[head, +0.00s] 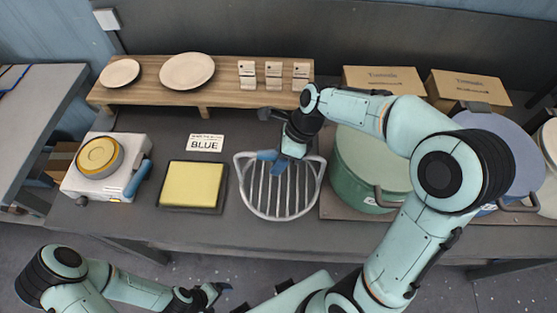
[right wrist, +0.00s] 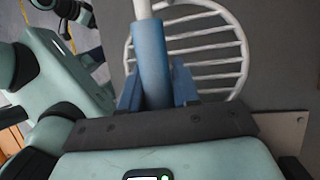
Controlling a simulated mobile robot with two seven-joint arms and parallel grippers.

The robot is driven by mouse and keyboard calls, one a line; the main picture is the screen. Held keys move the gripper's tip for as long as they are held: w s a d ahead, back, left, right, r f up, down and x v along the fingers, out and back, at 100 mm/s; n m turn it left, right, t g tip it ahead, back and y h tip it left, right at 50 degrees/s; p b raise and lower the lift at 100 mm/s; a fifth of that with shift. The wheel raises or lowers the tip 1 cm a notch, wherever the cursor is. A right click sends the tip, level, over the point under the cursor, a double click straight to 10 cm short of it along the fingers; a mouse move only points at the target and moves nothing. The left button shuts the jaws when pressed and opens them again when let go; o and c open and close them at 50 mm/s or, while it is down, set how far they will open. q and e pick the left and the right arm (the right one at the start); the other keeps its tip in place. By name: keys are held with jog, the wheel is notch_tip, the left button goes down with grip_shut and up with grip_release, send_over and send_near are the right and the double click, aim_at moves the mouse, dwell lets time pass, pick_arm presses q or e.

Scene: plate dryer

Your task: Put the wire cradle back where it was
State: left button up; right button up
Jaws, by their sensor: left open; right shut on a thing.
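The wire cradle (head: 277,196) is a pale grey rounded frame with parallel bars, at the middle of the dark table in the head view. It also shows in the right wrist view (right wrist: 240,48), beyond the fingers. Its blue grip (right wrist: 150,62) stands between the fingers of my right gripper (head: 280,158), which is shut on it. My right gripper covers the far part of the cradle in the head view. I cannot tell whether the cradle touches the table. My left gripper (head: 217,292) is open and empty, in front of the table's near edge.
Left of the cradle are a yellow pad in a dark tray (head: 163,209), a "BLUE" card (head: 206,143) and a white appliance (head: 82,184). A wooden shelf (head: 226,98) with plates stands behind. A green pot (head: 345,180) and a blue pot (head: 528,150) stand close on the right.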

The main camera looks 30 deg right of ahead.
pick_arm(q)
jog(key=shift+w, duration=0.1)
pick_arm(e)
jog(key=shift+w, duration=0.15)
pick_arm(q)
jog(key=shift+s+f, duration=0.2)
jog(key=shift+f, duration=0.05)
pick_arm(e)
jog(key=shift+f, duration=0.6)
jog(key=o, duration=1)
jog(key=shift+o, duration=0.2)
pick_arm(q)
jog(key=shift+w+r+p, duration=0.95)
jog(key=shift+w+r, duration=0.4)
jog(key=shift+r, duration=0.1)
pick_arm(e)
jog(key=v, duration=1.3)
jog(key=shift+a+r, duration=0.2)
jog(key=shift+a, duration=0.05)
